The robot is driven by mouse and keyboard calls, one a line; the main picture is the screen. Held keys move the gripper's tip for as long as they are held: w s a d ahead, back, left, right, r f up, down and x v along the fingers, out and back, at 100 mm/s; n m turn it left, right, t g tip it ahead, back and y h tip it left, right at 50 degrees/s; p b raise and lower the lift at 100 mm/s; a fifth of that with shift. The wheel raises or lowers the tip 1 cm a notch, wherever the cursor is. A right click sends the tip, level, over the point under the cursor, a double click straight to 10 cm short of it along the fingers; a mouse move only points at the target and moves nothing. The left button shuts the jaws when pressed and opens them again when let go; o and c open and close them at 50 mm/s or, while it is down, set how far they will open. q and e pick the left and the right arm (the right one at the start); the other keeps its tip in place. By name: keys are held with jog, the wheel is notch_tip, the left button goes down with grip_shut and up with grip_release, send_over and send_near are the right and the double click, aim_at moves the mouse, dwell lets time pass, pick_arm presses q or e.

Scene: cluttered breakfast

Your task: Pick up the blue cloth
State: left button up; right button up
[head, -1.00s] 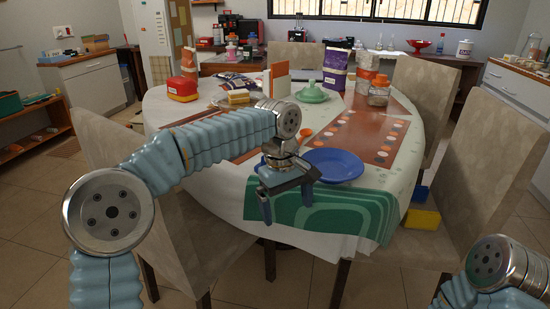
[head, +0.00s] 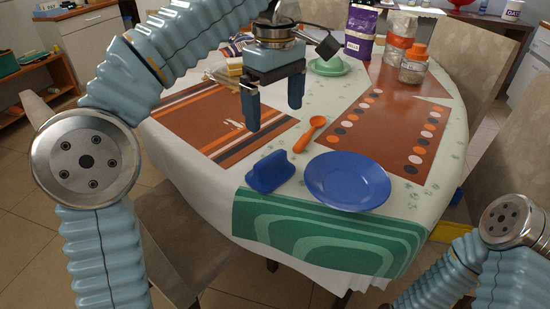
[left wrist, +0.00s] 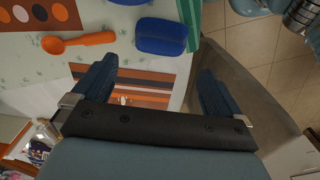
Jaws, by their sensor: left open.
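The blue cloth (head: 270,172) is a small folded blue piece on the white tablecloth, near the front edge of the table and just left of the blue plate (head: 347,181). The cloth also shows at the top middle of the left wrist view (left wrist: 162,37). My left gripper (head: 274,114) is open and empty, with its fingers pointing down. In the head view it appears above and behind the cloth, over the striped placemat, and apart from the cloth. In the left wrist view the fingers (left wrist: 158,70) are spread, with the cloth beyond their tips.
An orange spoon (head: 309,134) lies just behind the cloth. A green patterned cloth (head: 330,240) hangs over the front edge. Brown placemats (head: 215,120) lie left and right. A jar (head: 413,66) and bags stand at the back. My right arm shows at bottom right.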

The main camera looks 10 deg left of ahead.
aim_at(272, 159)
pick_arm(q)
notch_tip(272, 159, down, 8)
jog(key=shift+r+b, duration=0.2)
jog(key=shift+b, duration=0.45)
jog(key=f, duration=0.3)
jog(key=f+b, duration=0.1)
jog(key=shift+s+a+f, duration=0.1)
jog(key=shift+a+f, duration=0.05)
jog(key=shift+a, duration=0.25)
jog(key=shift+f, duration=0.55)
jog(key=c, duration=0.7)
